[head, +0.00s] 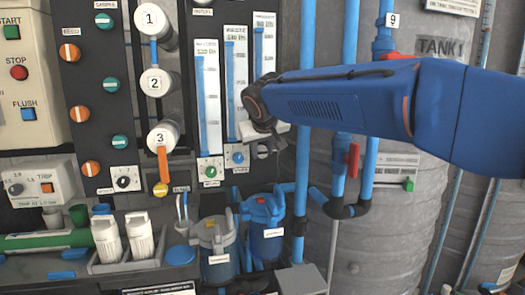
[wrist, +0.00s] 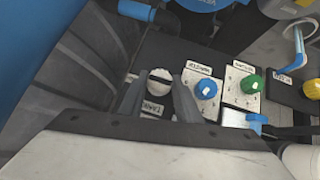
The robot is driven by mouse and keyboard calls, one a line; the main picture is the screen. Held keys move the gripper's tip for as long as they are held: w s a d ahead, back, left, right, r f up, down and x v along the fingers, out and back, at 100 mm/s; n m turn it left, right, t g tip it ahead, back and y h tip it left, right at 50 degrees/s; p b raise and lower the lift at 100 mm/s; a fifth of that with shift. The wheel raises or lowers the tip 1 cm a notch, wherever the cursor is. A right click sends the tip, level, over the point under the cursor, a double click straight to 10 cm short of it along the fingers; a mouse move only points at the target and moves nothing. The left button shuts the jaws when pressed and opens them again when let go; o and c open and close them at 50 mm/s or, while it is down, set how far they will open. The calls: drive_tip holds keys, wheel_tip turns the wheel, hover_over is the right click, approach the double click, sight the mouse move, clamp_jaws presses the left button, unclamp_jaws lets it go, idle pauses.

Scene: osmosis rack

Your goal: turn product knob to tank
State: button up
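A pale round knob (wrist: 159,83) with a dark slot across it is on the dark panel in the wrist view. A white label reading TANK (wrist: 152,107), upside down, shows just below it. I take this as the product knob; its own name label is not readable. My gripper (wrist: 160,92) points at it with one grey finger on each side. The fingers look apart; whether they touch the knob I cannot tell. In the head view my gripper (head: 264,150) is at the panel's right edge, and my arm hides the knob.
A blue knob (wrist: 206,88) and a green knob (wrist: 251,84) sit beside it; they also show in the head view as blue (head: 238,157) and green (head: 210,171). Blue vertical pipes (head: 303,120) with a red valve handle (head: 353,160) stand close right. Filter housings (head: 265,225) are below.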

idle(0.3)
drive_tip(key=h, duration=0.1)
drive_tip(key=n+t+h, duration=0.1)
drive_tip(key=shift+s+a+f+n+h, duration=0.1)
drive_tip(key=shift+a+n+h, duration=0.2)
drive_tip(key=n+h, duration=0.1)
drive_tip(key=n+t+h, duration=0.1)
drive_tip(key=h, duration=0.1)
drive_tip(key=shift+a+f+t, duration=0.2)
drive_tip(key=shift+t, duration=0.1)
drive_tip(key=n+t+h, duration=0.2)
drive_tip(key=n+h, duration=0.1)
drive_tip(key=shift+a+f+t, duration=0.1)
drive_tip(key=shift+f+t, duration=0.25)
drive_tip(key=shift+t, duration=0.05)
drive_tip(key=n+t, duration=0.1)
drive_tip(key=n+t+h, duration=0.1)
drive_tip(key=n, duration=0.1)
drive_tip(key=shift+f+h, duration=0.25)
drive_tip(key=shift+h, duration=0.05)
drive_tip(key=shift+t, duration=0.4)
drive_tip(key=o, duration=1.1)
drive_tip(key=shift+c, duration=0.2)
drive_tip(key=shift+s, duration=0.1)
